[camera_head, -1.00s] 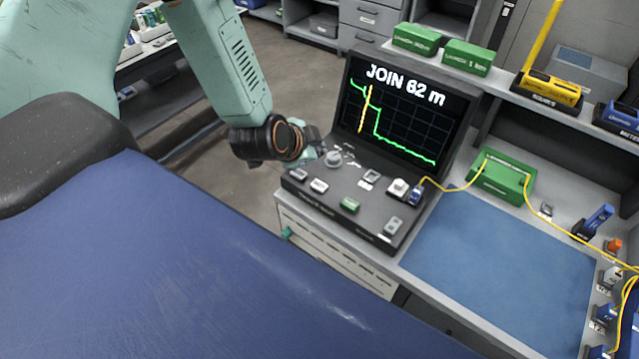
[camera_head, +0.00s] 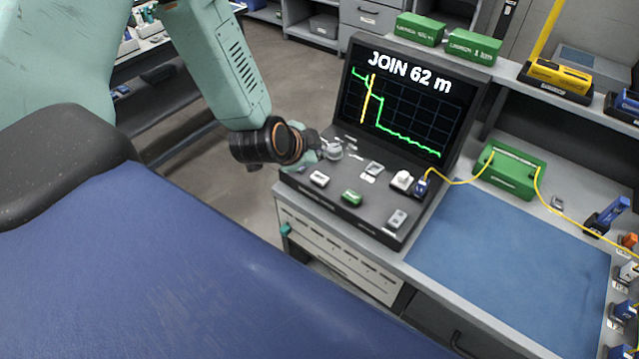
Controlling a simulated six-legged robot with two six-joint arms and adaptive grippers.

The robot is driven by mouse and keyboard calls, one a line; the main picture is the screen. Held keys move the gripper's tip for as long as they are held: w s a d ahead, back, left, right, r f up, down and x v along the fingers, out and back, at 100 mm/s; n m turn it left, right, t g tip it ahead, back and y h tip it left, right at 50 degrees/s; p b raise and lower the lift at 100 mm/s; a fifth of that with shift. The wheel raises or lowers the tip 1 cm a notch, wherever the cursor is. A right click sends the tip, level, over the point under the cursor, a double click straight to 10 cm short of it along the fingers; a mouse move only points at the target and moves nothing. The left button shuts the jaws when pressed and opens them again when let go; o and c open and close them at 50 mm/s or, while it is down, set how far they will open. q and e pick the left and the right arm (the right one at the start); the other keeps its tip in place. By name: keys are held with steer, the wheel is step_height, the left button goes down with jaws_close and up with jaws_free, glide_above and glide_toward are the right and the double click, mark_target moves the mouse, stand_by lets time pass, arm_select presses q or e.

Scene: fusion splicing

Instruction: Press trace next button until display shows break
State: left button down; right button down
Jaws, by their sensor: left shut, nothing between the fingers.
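The dark trace instrument (camera_head: 330,203) stands on the bench with its screen (camera_head: 400,110) tilted up. The screen reads "JOIN 62 m" over a green trace with a yellow marker line. Its panel carries a grey knob (camera_head: 333,151), a green button (camera_head: 352,197), a white button (camera_head: 319,178) and several other controls; I cannot read their labels. My left gripper (camera_head: 318,150) is shut and empty at the panel's left edge, beside the knob. It covers part of the panel's left side, and whether it touches a control is unclear. My right gripper is not in view.
A yellow fibre lead runs from a blue connector (camera_head: 421,186) to a green box (camera_head: 511,170) on the right. A blue mat (camera_head: 510,265) lies in front of it. A blue surface fills the lower left.

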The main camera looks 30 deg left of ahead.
mark_target(318, 180)
arm_select(q)
steer(key=shift+f+b, duration=0.75)
steer(key=shift+f, duration=0.2)
steer(key=shift+f+b, duration=0.7)
steer(key=shift+f, duration=0.65)
steer(key=shift+f+b, duration=0.55)
steer(key=shift+f, duration=0.3)
stand_by(0.4)
steer(key=shift+r, duration=0.1)
steer(key=shift+r+p, duration=0.8)
steer(key=shift+p, duration=0.3)
